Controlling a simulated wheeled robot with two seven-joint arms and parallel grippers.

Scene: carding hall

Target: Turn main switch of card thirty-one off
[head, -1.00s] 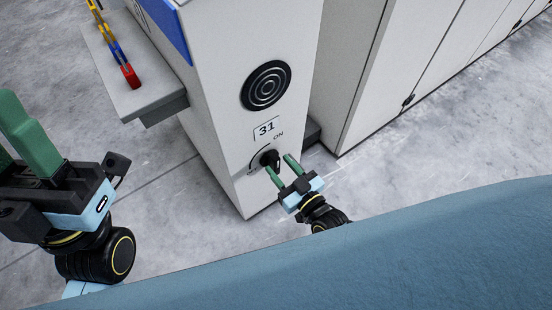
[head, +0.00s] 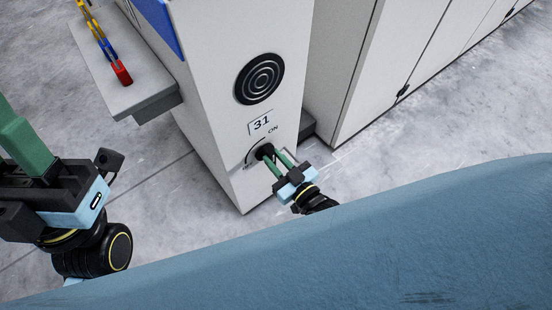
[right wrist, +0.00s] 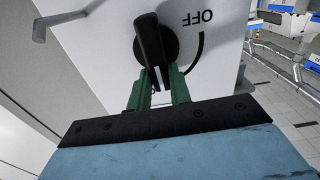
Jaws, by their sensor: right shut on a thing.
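The main switch (head: 264,153) is a black rotary knob low on the pale machine face marked 31 (head: 262,122). "ON" is printed at its upper right in the head view. In the right wrist view the knob (right wrist: 153,42) shows close up, with "OFF" upside down beside a curved line. My right gripper (head: 273,161) is shut on the switch handle, its green fingers on either side of it. The handle, with a white mark, points towards the gripper. My left gripper (head: 22,140) is at the left edge, away from the machine, and its second finger cannot be made out.
A round black ringed disc (head: 259,78) is above the label. A grey shelf (head: 150,103) with a red, blue and yellow item (head: 120,72) juts from the machine's left. Pale cabinets (head: 400,60) stand to the right. Grey floor is clear around the machine's foot.

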